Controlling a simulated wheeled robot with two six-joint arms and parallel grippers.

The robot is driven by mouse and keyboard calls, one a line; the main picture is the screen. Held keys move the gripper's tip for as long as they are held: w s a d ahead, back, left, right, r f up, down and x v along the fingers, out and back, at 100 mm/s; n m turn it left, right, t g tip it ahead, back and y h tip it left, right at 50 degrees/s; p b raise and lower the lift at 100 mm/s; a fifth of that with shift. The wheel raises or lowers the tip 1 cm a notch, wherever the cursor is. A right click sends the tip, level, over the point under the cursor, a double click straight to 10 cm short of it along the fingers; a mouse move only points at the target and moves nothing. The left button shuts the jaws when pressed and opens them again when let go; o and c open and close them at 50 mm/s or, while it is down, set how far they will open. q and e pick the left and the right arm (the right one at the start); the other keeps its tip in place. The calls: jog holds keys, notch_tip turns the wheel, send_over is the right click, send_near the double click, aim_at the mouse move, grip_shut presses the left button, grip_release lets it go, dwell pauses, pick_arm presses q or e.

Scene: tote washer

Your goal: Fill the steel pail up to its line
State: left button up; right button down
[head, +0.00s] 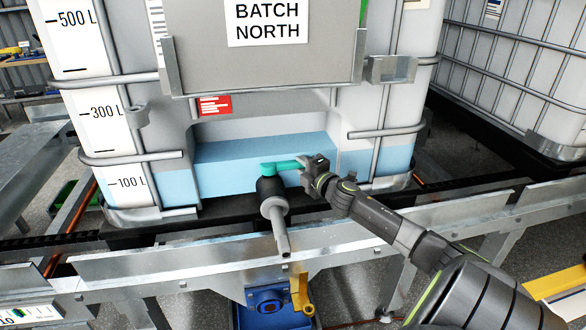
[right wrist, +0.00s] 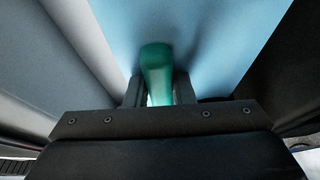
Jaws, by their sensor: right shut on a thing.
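My right gripper (head: 302,164) is shut on the teal handle (head: 276,168) of the tank's tap. The handle points right from the top of the dark valve body (head: 268,187). In the right wrist view the teal handle (right wrist: 157,70) sits between the two fingers. The grey spout (head: 281,236) points down and toward me; I see no stream at its mouth. The tank (head: 230,130), labelled BATCH NORTH, holds pale blue liquid (head: 230,175) to a little above the 100 L mark. The steel pail and my left gripper are not in view.
A galvanised rail (head: 150,262) runs across in front of the tank, under the spout. Below it are a blue fitting (head: 268,298) and a yellow lever (head: 302,290). A second caged tank (head: 545,60) stands at the right.

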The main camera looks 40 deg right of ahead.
jog(key=c, duration=1.2)
grip_release()
jog(key=shift+c, duration=0.2)
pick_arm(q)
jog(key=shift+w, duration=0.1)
pick_arm(e)
jog(key=shift+s+f+b, duration=0.2)
jog(key=shift+s+b, duration=0.35)
jog(key=shift+s+a+f+b, duration=0.1)
jog(key=shift+s+a+b, duration=0.1)
jog(key=shift+s+b, duration=0.8)
pick_arm(q)
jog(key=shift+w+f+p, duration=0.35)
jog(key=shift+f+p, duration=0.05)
jog(key=shift+p, duration=0.4)
pick_arm(e)
jog(key=s+a, duration=0.2)
jog(key=s, duration=1.2)
jog(key=shift+r, duration=0.3)
